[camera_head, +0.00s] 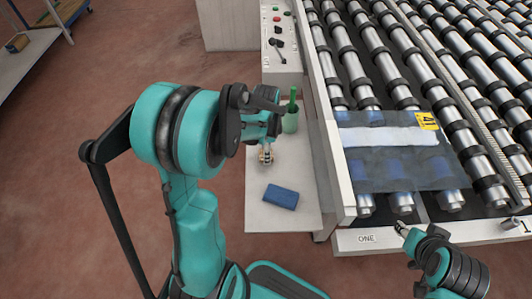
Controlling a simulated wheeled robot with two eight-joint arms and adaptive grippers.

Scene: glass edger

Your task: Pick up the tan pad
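My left gripper (265,150) points down over the white side shelf (254,212), largely hidden by my own teal arm. A small tan patch shows at its fingertips; I cannot tell whether it is the tan pad or part of the gripper, nor whether the fingers are closed. A blue pad (281,196) lies flat on the shelf, nearer to me than the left gripper and apart from it. My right gripper (403,230) is at the lower right, near the front edge of the roller machine; its finger opening is too small to judge.
A green cup (290,121) with a green-handled item stands on the shelf. A control box (281,45) with buttons is behind it. A dark glass sheet (405,177) with a white strip and yellow label lies on rollers. A brown block (17,43) sits far left.

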